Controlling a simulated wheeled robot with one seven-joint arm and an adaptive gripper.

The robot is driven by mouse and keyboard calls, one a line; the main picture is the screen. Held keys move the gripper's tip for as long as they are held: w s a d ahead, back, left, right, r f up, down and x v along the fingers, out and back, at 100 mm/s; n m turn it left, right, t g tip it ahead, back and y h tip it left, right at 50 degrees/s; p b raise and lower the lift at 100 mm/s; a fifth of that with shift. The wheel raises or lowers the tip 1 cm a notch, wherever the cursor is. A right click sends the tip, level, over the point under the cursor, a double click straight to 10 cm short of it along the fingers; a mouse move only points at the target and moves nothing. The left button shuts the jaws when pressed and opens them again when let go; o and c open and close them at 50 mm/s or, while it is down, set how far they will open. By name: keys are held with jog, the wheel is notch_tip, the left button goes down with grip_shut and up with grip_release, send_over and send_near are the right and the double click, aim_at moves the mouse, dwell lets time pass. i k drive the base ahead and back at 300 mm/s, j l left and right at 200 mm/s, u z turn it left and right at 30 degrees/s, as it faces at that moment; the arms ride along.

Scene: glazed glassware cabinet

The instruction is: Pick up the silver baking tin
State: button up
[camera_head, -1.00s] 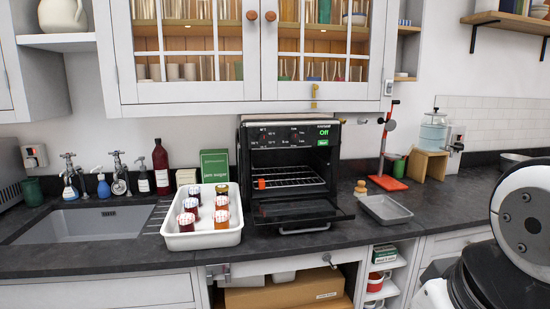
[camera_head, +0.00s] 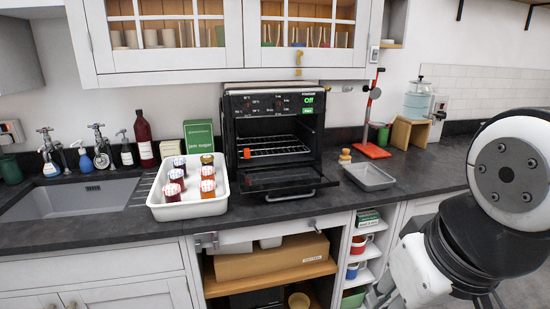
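The silver baking tin (camera_head: 369,178) is a shallow, empty rectangular tin. It lies flat on the dark worktop, right of the oven's lowered door and near the front edge. My arm fills the right side of the view, to the right of the tin and apart from it. My gripper is out of the picture, so its fingers and any hold are hidden.
A small oven (camera_head: 272,132) stands with its door (camera_head: 285,178) down, left of the tin. A white tray (camera_head: 188,211) holds several jars. A red stand (camera_head: 373,150) and a wooden stool-like block (camera_head: 409,132) are behind the tin. Worktop right of the tin is clear.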

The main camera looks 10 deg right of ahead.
aim_at(367, 176)
jog(key=i+l+z, duration=0.15)
jog(key=i, duration=0.3)
jog(key=i+l+z, duration=0.15)
jog(key=i+l, duration=0.2)
jog(key=i, duration=0.15)
jog(key=i+l+z, duration=0.15)
jog(key=i, duration=0.35)
